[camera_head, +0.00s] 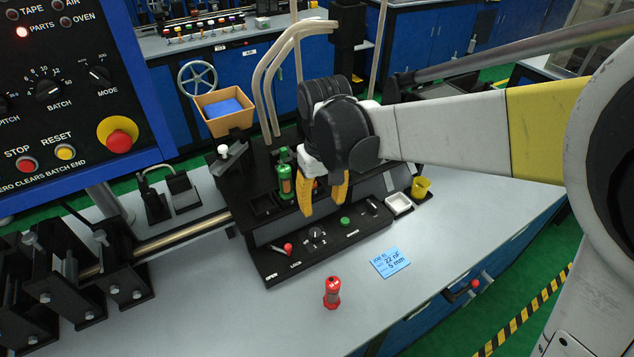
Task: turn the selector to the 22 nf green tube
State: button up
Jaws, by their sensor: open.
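The selector (316,235) is a small black knob with pale marks around it, on the front panel of the black machine. The direction of its pointer is too small to read. A green tube (286,181) stands upright on the machine, just left of my gripper. A red tube (332,292) stands upright on the grey table in front. A blue card (390,262) on the table reads 22 nF, 5 mm. My gripper (321,207) is open, its yellow fingers pointing down above and behind the selector, apart from it.
A red-tipped lever (288,248) marked OPEN and LOCK is left of the selector; a green button (345,222) is right. A white dish (399,203) and yellow cup (420,187) stand farther right. A blue control box (150,90) fills the upper left. The front table is mostly clear.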

aim_at(315, 232)
jog(key=f+b, duration=0.1)
jog(key=f, duration=0.3)
jog(key=a+f+b, duration=0.1)
jog(key=f, duration=0.3)
jog(key=f+b, duration=0.2)
jog(key=f, duration=0.2)
jog(key=shift+w+a+f, duration=0.2)
jog(key=shift+w+a, duration=0.05)
jog(key=shift+n+g, duration=0.3)
grip_shut()
